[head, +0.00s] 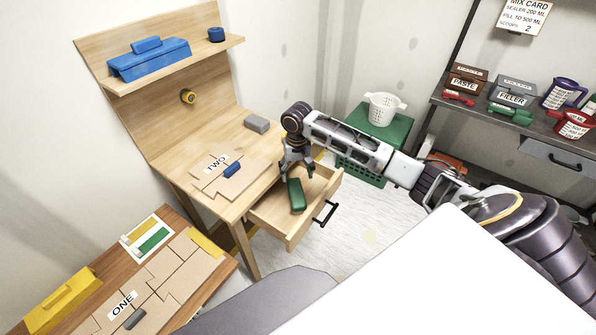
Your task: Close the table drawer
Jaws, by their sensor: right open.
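The wooden table (205,150) stands in the middle left, with its drawer (271,221) pulled out toward the lower right. The drawer has a black bar handle (325,213) on its front. A green block-like object (296,195) lies inside the drawer. My right gripper (297,172) is open and points down over the back part of the drawer, near the table edge and just above the green object. I cannot tell whether it touches the drawer or the object. My left gripper is not in view.
A blue box (149,60) sits on the table's shelf. A low table (205,283) with a yellow box (62,302) is at the lower left. Floor right of the drawer is clear.

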